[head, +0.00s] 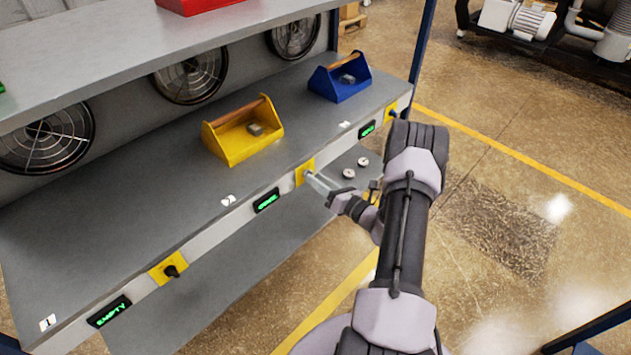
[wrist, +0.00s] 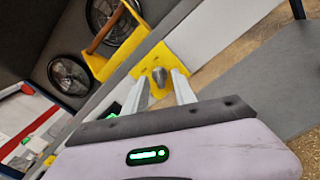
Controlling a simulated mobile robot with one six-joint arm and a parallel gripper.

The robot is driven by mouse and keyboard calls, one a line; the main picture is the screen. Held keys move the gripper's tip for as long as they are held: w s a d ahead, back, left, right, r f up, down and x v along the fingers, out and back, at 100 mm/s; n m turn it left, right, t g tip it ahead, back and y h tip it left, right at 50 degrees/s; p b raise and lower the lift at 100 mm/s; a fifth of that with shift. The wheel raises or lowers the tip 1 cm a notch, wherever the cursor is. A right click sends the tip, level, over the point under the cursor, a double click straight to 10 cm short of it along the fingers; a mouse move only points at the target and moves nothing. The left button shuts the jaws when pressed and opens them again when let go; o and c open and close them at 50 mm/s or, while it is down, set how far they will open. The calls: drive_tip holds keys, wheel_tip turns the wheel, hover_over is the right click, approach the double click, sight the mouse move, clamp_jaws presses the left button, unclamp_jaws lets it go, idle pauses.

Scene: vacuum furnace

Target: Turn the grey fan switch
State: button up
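A grey fan switch knob (wrist: 159,77) sticks out from a yellow plate (wrist: 190,45) in the wrist view. In the head view this looks like the middle yellow plate (head: 304,172) on the shelf's front edge, where the knob is hidden by my gripper. My gripper (head: 312,180) reaches in from the right. Its two fingers (wrist: 160,82) are apart, one on each side of the knob, with visible gaps. Whether the tips reach past the knob's end is hard to tell. Another yellow plate with a dark knob (head: 173,270) is at the left, and one more yellow plate (head: 391,112) is at the right.
A yellow toolbox (head: 236,145) and a blue toolbox (head: 343,87) stand on the grey shelf, with round fans (head: 190,75) behind. Green-lit displays (head: 108,312) line the shelf's front edge. A lower grey shelf (head: 215,290) juts out beneath. The floor at right is open.

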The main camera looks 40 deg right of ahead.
drive_tip(key=shift+w, duration=0.55)
clamp_jaws()
drive_tip(key=shift+n, duration=0.4)
drive_tip(key=shift+a+n+b, duration=0.2)
drive_tip(key=shift+n+b, duration=3.8)
drive_tip(key=shift+n, duration=1.5)
